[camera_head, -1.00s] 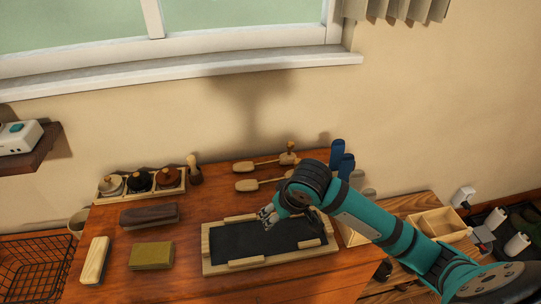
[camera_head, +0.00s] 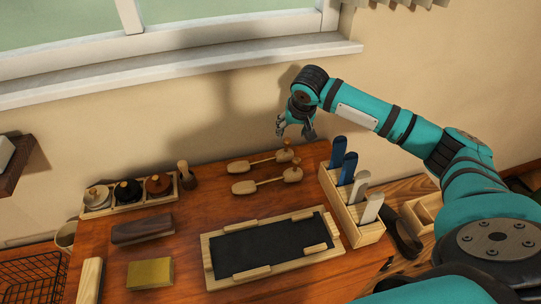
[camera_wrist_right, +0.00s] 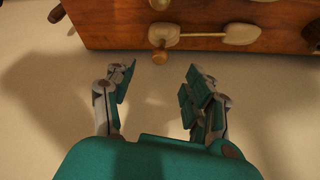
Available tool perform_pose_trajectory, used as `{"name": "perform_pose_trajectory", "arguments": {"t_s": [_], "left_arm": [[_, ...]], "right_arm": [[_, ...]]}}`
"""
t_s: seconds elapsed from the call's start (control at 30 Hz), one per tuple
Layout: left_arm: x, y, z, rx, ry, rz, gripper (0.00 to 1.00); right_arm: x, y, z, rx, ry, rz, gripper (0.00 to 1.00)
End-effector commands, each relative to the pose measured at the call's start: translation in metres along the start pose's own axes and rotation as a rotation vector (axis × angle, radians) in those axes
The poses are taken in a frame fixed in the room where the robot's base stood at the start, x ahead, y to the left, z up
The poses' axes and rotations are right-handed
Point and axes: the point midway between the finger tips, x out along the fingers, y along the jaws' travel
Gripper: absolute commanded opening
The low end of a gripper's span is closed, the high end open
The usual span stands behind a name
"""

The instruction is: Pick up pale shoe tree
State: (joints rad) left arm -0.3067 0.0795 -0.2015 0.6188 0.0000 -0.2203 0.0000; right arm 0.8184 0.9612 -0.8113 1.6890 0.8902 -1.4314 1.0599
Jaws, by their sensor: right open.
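Two pale wooden shoe trees lie side by side on the brown tabletop. The far one (camera_head: 240,167) has a brownish knob; it shows in the wrist view (camera_wrist_right: 228,34) near the table's wall-side edge. The near one (camera_head: 244,187) has a paler look and is mostly cut off at the top of the wrist view. I cannot tell for sure which one is meant. My right gripper (camera_head: 294,131) is open and empty, above the wall side of the table, apart from both. In the wrist view its fingers (camera_wrist_right: 158,83) point toward the far tree's knob. My left gripper is not in view.
A wooden holder (camera_head: 350,218) with blue and pale upright pieces stands right of the trees. A framed black tray (camera_head: 226,276) lies in front. A jar rack (camera_head: 103,210), a dark brush (camera_head: 142,229) and a yellow block (camera_head: 150,273) are left. The wall is close behind.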

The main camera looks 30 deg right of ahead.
Motion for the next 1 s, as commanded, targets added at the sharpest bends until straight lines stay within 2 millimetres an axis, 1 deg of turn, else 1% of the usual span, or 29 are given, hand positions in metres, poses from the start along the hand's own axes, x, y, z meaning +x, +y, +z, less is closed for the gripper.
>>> {"name": "perform_pose_trajectory", "arguments": {"t_s": [0.03, 0.1, 0.17, 0.27, 0.37, 0.5, 0.6, 0.7, 0.8, 0.97, 1.0], "left_arm": [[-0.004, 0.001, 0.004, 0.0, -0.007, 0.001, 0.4], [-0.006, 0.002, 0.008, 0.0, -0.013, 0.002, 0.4], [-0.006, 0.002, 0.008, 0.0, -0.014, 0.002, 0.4], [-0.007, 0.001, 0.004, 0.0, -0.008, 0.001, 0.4], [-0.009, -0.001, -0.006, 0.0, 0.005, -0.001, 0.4], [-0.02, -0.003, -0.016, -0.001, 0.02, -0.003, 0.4], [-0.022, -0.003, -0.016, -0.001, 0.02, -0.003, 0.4], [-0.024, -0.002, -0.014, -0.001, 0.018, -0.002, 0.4], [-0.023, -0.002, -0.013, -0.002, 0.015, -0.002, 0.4], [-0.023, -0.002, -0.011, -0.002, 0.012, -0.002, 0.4], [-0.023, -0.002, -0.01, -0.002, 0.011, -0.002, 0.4]], "right_arm": [[0.009, -0.001, 0.0, 0.0, -0.003, 0.001, 0.54], [0.02, 0.0, 0.0, 0.0, -0.002, 0.001, 0.54], [0.027, -0.001, 0.0, 0.0, -0.002, 0.0, 0.54], [0.035, -0.001, 0.001, -0.001, 0.0, -0.001, 0.54], [0.04, 0.0, 0.001, -0.001, -0.001, 0.001, 0.54], [0.058, 0.002, 0.002, -0.001, -0.002, 0.002, 0.54], [0.074, 0.002, 0.004, -0.001, -0.001, 0.0, 0.54], [0.084, 0.002, 0.004, -0.001, -0.001, 0.0, 0.54], [0.088, 0.002, 0.004, -0.002, 0.001, -0.002, 0.54], [0.088, 0.002, 0.004, -0.002, 0.001, -0.001, 0.54], [0.088, 0.002, 0.004, -0.002, 0.001, -0.001, 0.51]]}}
